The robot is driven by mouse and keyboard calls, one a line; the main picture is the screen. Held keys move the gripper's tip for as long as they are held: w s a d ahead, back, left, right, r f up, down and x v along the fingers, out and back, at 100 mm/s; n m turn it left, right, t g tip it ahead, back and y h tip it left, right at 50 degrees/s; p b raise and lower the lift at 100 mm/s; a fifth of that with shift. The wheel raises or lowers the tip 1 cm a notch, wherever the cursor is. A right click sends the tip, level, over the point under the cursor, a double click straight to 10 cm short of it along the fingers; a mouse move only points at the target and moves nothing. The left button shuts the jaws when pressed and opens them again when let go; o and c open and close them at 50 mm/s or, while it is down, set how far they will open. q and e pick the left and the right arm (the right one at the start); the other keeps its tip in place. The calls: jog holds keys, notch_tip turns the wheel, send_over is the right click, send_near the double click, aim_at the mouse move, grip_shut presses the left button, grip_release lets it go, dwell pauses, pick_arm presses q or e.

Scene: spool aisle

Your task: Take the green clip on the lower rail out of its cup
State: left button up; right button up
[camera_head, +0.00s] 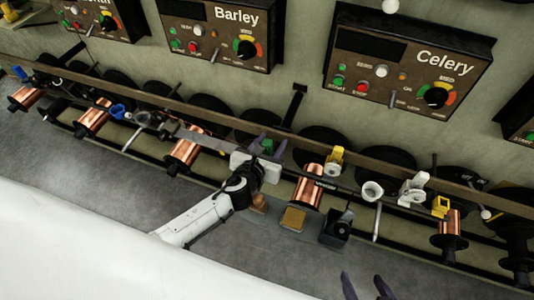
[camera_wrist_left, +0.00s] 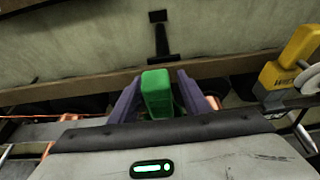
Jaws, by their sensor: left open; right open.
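The green clip (camera_head: 267,146) is at the rail, between the fingers of my left gripper (camera_head: 268,143). In the left wrist view the green clip (camera_wrist_left: 157,92) stands upright between the two purple fingers, which are open around it with a small gap visible on the right side. Its lower part and its cup are hidden by my gripper's body. My right gripper (camera_head: 366,286) shows only its purple fingers at the bottom edge of the head view, open and empty, well away from the rail.
A yellow clip (camera_head: 335,159) sits to the right on the rail; it also shows in the left wrist view (camera_wrist_left: 292,58). A white cup (camera_head: 372,190) and white clip (camera_head: 414,188) are further right. Copper spools (camera_head: 307,187) hang below. Panels Barley (camera_head: 219,33) and Celery (camera_head: 408,72) are above.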

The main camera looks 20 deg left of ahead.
pick_arm(q)
grip_shut()
jog(key=shift+r, duration=0.1)
notch_tip(320, 180, up, 10)
jog(key=p, duration=0.4)
